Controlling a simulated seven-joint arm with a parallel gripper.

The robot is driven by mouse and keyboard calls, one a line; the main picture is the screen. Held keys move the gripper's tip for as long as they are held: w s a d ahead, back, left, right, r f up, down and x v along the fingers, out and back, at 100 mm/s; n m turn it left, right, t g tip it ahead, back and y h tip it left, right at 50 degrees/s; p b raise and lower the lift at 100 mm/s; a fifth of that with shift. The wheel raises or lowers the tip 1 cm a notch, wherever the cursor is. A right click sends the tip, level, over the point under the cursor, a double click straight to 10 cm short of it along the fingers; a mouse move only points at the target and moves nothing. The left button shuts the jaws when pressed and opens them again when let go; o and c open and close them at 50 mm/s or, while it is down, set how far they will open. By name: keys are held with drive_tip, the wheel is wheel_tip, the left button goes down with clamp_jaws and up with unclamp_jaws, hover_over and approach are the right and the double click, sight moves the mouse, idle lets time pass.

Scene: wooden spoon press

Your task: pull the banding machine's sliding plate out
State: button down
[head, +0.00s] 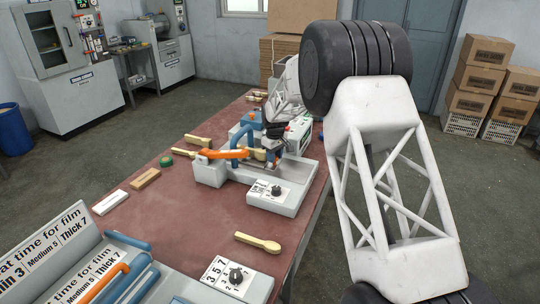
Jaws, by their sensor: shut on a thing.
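The banding machine (212,174) stands on the red-topped table, with a grey base, a blue frame, an orange handle (224,154) and a dial (276,190) on its front right corner. My arm comes in from the right and my gripper (272,158) points down over the middle of the machine. It is shut at the sliding plate's place, behind the dial panel. The fingertips and the plate's grasped part are small and partly hidden, so the exact contact is not clear.
A wooden spoon (258,242) lies in front of the machine. More wooden pieces (198,140), a green tape roll (166,161) and a white block (111,202) lie left of it. A second machine (130,262) fills the near left. The red tabletop (185,215) between them is mostly clear.

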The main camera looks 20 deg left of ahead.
drive_tip(key=d, duration=1.4)
drive_tip(key=c, duration=0.8)
unclamp_jaws()
drive_tip(key=shift+r, duration=0.1)
drive_tip(key=shift+r, duration=3.8)
drive_tip(key=shift+d+r, duration=0.1)
